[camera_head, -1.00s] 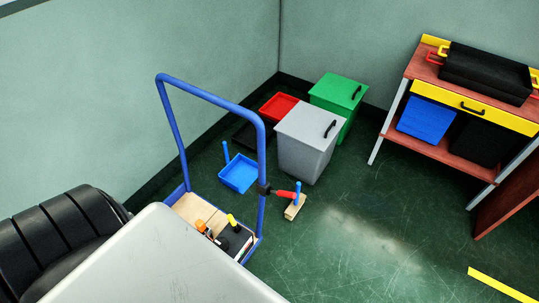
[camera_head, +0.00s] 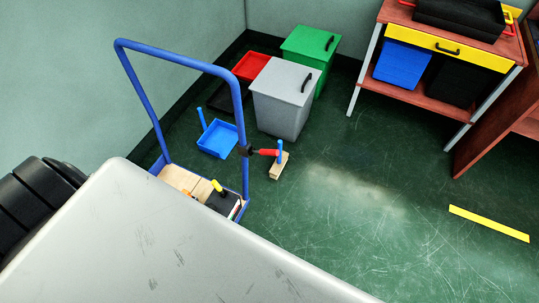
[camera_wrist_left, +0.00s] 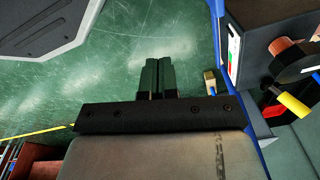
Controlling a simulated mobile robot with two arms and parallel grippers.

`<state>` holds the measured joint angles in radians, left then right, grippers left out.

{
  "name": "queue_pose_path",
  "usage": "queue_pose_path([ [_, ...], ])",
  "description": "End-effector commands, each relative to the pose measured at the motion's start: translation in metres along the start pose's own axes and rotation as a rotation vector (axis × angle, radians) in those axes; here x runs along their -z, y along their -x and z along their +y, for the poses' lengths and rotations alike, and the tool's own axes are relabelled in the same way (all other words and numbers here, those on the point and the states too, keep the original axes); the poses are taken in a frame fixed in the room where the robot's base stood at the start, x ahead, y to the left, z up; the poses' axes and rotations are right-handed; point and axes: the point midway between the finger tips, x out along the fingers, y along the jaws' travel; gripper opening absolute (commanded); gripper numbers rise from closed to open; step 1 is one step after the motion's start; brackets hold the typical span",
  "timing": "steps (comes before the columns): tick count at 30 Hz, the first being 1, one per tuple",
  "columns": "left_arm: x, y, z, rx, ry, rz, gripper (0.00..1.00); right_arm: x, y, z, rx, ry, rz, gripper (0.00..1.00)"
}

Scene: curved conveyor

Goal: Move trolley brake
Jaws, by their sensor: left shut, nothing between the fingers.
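The trolley (camera_head: 150,103) has a blue tube handle and a low blue-edged deck with a wooden board and a black box (camera_head: 224,198) on it. A red lever (camera_head: 266,152) with a black clamp sticks out sideways from the right post of the handle, possibly the brake. In the left wrist view the trolley's blue edge (camera_wrist_left: 222,50) runs down the right side, beside the black box (camera_wrist_left: 268,45). My left gripper (camera_wrist_left: 158,62) is shut and empty, pointing down over the green floor, left of the trolley. The lever cannot be made out there. My right gripper is not in view.
A brush with a wooden block (camera_head: 276,171) and upright blue handle stands by the lever. Behind are a blue dustpan (camera_head: 218,140), grey bin (camera_head: 286,105), green bin (camera_head: 309,48) and red tray (camera_head: 251,65). A workbench (camera_head: 450,115) stands right.

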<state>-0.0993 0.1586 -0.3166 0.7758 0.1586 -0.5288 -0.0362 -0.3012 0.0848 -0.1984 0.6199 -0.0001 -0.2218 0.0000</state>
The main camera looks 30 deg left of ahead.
Motion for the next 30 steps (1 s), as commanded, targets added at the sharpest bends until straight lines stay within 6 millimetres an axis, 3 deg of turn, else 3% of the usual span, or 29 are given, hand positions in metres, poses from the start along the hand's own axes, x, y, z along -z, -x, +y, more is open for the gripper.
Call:
queue_pose_path([
  [1, 0.033, -0.002, -0.01, 0.001, -0.011, 0.012, 0.0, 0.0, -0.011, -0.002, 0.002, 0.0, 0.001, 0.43],
  [8, 0.157, 0.034, -0.034, -0.026, -0.078, 0.012, 0.0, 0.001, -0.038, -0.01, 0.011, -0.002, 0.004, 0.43],
  [11, 0.206, 0.061, -0.04, -0.043, -0.128, 0.001, 0.0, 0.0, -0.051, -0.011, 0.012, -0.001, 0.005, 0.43],
  [15, 0.266, 0.112, -0.045, -0.063, -0.228, -0.032, 0.0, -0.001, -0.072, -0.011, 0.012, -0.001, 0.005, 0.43],
  [18, 0.297, 0.154, -0.053, -0.064, -0.309, -0.076, 0.0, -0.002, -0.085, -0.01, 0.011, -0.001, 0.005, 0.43],
  [22, 0.323, 0.2, -0.076, -0.047, -0.363, -0.148, 0.0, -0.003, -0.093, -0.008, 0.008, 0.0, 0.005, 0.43],
  [25, 0.335, 0.22, -0.098, -0.036, -0.354, -0.183, 0.0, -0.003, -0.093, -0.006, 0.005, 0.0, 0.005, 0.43],
  [30, 0.344, 0.235, -0.116, -0.03, -0.336, -0.203, 0.0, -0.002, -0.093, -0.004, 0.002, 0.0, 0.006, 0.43],
])
